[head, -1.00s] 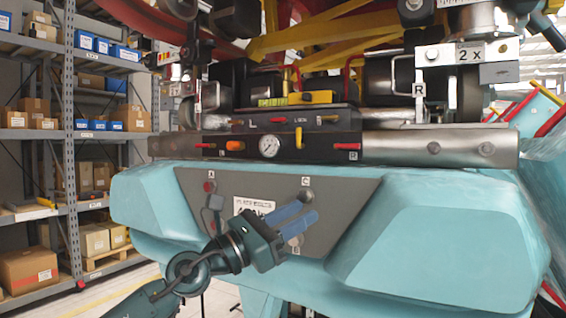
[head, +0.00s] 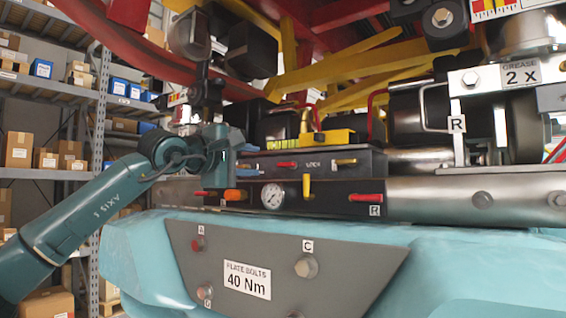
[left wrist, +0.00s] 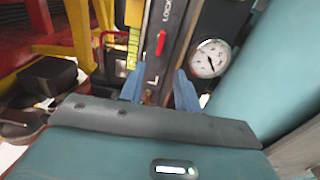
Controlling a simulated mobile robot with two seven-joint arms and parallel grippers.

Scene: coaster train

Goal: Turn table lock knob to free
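A dark control box (head: 262,168) carries a label reading LOCK (head: 312,164). In the left wrist view the fingers (left wrist: 160,88) are open with nothing gripped. My right gripper is out of view.
Below the box a lower panel has a pressure gauge (head: 272,196), an orange knob (head: 235,195), a yellow lever (head: 307,187) and a red handle (head: 366,197). A yellow level (head: 327,138) sits on top. A teal body (head: 450,255) with a grey plate (head: 330,285) is below.

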